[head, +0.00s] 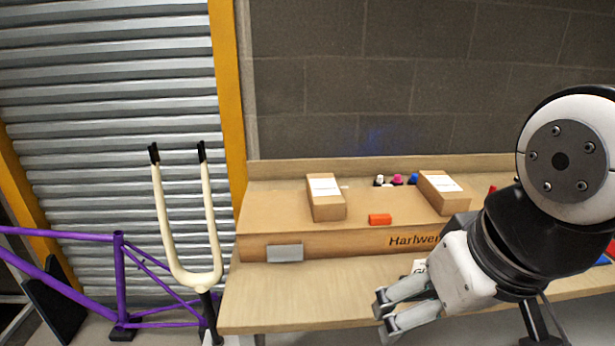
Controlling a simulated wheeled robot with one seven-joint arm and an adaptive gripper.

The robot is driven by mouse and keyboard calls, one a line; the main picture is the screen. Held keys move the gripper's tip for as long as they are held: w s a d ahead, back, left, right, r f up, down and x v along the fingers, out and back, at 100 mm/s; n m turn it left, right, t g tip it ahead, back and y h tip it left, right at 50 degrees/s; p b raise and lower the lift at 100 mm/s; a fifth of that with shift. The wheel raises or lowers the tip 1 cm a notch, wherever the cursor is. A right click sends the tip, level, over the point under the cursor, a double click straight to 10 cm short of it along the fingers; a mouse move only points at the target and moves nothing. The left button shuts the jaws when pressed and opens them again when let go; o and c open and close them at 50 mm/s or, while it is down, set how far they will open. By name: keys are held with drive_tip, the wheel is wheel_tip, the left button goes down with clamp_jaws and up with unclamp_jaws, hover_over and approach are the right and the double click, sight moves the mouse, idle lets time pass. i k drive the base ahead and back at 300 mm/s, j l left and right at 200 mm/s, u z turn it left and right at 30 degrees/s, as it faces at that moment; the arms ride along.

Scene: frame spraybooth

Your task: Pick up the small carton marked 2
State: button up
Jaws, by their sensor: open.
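Two small brown cartons with white labels rest on top of a long cardboard box. The left carton (327,208) stands left of the middle, and the right carton (448,200) sits near my arm. The print on their labels is too small to read, so I cannot tell which is marked 2. A small pale item with dark print (419,266) shows partly behind my gripper; most of it is hidden. My gripper (386,315) is open with nothing visible between its fingers. It is over the bench's front edge, below and in front of both cartons.
The long box (340,243) lies on the wooden bench (265,300). An orange block (380,219) and several small bottles (397,180) are near the cartons. A cream fork (190,275) and purple frame (120,265) stand left. The bench's left front is clear.

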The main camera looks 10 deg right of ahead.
sight(442, 193)
drive_tip(key=z, duration=0.7)
drive_tip(key=i+l+u, duration=0.6)
drive_tip(key=l, duration=0.2)
drive_tip(key=i+l+u, duration=0.3)
drive_tip(key=l, duration=0.2)
drive_tip(key=k+j, duration=0.05)
